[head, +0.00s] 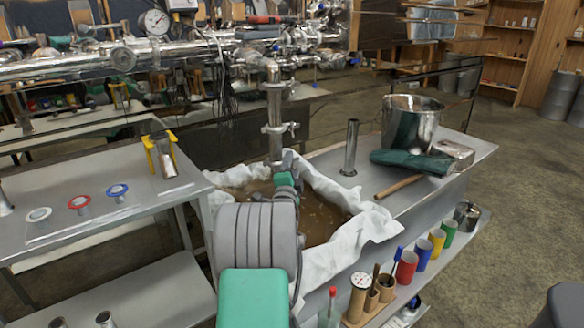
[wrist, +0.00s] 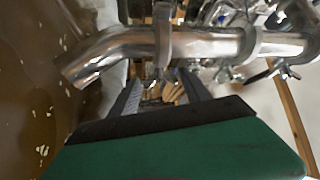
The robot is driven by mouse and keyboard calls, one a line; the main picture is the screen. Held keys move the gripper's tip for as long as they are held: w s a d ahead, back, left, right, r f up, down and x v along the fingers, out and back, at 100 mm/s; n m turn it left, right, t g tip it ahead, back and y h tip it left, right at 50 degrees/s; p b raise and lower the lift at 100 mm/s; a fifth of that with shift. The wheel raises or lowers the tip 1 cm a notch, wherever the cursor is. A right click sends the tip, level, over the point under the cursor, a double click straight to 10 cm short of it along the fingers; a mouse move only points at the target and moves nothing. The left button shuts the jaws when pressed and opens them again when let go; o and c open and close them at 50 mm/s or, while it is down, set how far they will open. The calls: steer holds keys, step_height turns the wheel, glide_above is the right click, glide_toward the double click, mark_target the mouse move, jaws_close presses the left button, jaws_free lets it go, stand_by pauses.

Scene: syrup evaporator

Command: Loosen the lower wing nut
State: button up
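A shiny steel pipe (head: 274,105) hangs down over a cloth-lined basin and carries two clamps. The lower clamp (head: 273,128) also shows in the wrist view (wrist: 163,40), just above the bent outlet (wrist: 92,62). The lower wing nut is small and unclear; a metal piece below the clamp in the wrist view lies between my fingers. The upper clamp (wrist: 258,35) is farther right in that view. My gripper (wrist: 160,82) is open, its two dark fingers apart and pointing at the lower clamp. In the head view my arm hides most of the gripper; contact cannot be told.
The basin (head: 335,205) holds brown liquid and has a draped white cloth rim. To the right, a steel bench carries a pot (head: 410,122), a green glove (head: 410,162) and an upright metal tube (head: 350,147). A table with colored rings (head: 79,202) stands left.

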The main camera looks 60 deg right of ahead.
steer(key=c, duration=1)
steer(key=f+n+b, duration=0.1)
steer(key=b, duration=0.3)
steer(key=shift+n+t+h, duration=0.3)
steer(key=shift+n+h, duration=0.1)
steer(key=shift+c, duration=0.2)
steer(key=shift+s+n+t+b, duration=0.1)
steer(key=shift+n+t+b, duration=0.2)
steer(key=shift+n+b, duration=0.3)
steer(key=shift+r, duration=0.3)
steer(key=o, duration=1.3)
steer(key=shift+r, duration=0.1)
steer(key=shift+o, duration=0.2)
steer(key=shift+r, duration=0.1)
